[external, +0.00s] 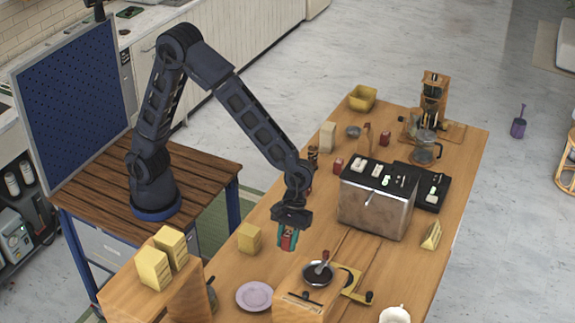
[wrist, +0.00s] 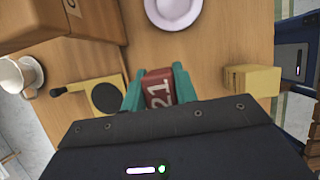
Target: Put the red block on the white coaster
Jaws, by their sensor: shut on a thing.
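My gripper (external: 288,240) is shut on the red block, with a teal finger on each side of it. The red block (wrist: 157,88) shows white digits reading 21 in the wrist view; in the external view only a small part of it shows between the fingers. The gripper points down over the front part of the wooden table and seems to hold the block above it. I cannot make out a clearly white coaster. A pale lilac round dish (external: 254,296) lies on the table to the front left of the gripper; it also shows at the top of the wrist view (wrist: 174,10).
A yellow box (external: 249,238) stands just left of the gripper. A wooden box with a dark bowl (external: 317,274) and a yellow piece with a black disc (wrist: 105,97) are near the front. A metal machine (external: 377,207) stands to the right. A white cup (external: 394,314) is at the front edge.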

